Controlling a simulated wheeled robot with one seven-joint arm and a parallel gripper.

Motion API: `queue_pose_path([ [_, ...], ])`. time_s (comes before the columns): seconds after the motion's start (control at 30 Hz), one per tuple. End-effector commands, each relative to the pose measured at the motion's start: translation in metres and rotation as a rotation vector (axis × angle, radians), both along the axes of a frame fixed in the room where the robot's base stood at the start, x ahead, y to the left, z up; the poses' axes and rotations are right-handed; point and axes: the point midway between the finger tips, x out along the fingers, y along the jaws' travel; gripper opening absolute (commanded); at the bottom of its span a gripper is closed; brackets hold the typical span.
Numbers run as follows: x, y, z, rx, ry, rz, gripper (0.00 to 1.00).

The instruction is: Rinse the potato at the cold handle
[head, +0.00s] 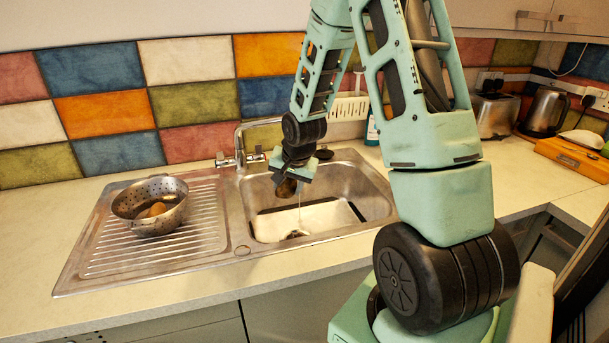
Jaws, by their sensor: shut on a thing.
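My gripper (292,176) hangs over the sink basin (372,196), shut on a brown potato (286,188). The fingers hide part of the potato. A steel tap (239,139) stands behind the sink, its spout reaching right and passing behind my arm. A lever handle (224,160) is on the tap's left and another lever handle (257,154) on its right. No hot or cold mark is legible. A thin bright streak below the gripper, down to the drain, looks like running water; whether it touches the potato is unclear.
A steel colander (130,203) holding a brown, potato-like item (156,209) stands on the ribbed drainboard (105,250). A white rack (349,107) and a teal bottle (372,131) are behind the sink.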

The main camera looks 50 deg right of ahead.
Motion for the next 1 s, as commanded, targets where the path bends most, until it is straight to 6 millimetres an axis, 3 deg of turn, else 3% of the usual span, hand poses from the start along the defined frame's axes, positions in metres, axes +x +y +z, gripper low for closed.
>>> queue_pose_path([
  [0.2,-0.018,-0.034,0.01,-0.04,-0.078,-0.157,0.21],
  [0.4,-0.023,-0.047,0.012,-0.056,-0.104,-0.209,0.21],
  [1.0,0.019,-0.075,0.002,-0.054,-0.104,-0.21,0.21],
])
